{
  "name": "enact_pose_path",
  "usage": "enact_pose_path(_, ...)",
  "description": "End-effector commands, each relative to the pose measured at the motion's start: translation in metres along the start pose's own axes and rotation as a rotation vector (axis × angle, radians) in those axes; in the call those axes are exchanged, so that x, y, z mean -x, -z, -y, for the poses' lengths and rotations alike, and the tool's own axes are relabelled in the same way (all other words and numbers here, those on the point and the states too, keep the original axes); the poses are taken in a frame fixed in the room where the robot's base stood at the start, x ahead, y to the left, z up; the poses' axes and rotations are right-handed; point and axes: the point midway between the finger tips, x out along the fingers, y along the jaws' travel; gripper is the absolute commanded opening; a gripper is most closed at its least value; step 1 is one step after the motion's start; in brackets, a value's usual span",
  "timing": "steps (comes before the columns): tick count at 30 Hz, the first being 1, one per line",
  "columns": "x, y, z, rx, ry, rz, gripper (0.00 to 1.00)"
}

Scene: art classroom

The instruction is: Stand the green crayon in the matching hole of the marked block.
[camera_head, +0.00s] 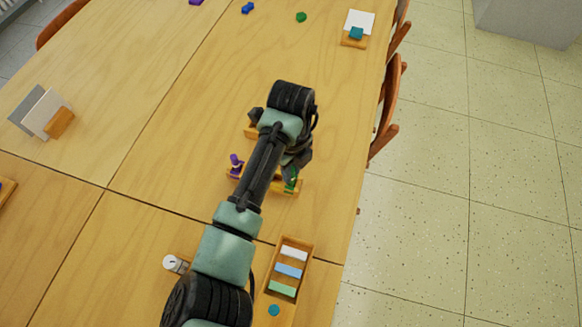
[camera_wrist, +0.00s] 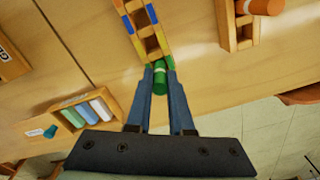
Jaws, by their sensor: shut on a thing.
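The green crayon (camera_wrist: 160,80) is between the two fingers of my gripper (camera_wrist: 160,92) in the wrist view. The marked block (camera_wrist: 144,14) is a wooden strip with blue-marked and orange holes and a green-marked end. The crayon is at that green end; I cannot tell whether its lower tip is inside the hole or just above it. In the head view my gripper (camera_head: 291,172) and the green crayon (camera_head: 291,184) are over the right end of the block (camera_head: 286,189), partly hidden by my arm. A purple piece (camera_head: 236,162) stands at the block's left end.
Another wooden block (camera_wrist: 230,40) with an orange crayon (camera_wrist: 262,6) lies close by. A wooden tray (camera_head: 309,253) holds white, blue and green sticks. A white cylinder (camera_head: 172,263) and a teal disc (camera_head: 274,310) are near my arm. The table right of the block is clear up to its edge.

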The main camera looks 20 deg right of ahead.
Motion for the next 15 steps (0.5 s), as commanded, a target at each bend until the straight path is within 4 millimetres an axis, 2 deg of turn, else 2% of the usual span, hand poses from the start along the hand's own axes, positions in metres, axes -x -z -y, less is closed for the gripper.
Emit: enact_pose_path(15, -0.0052, 0.0000, -0.0001, 0.001, -0.001, -0.001, 0.00)
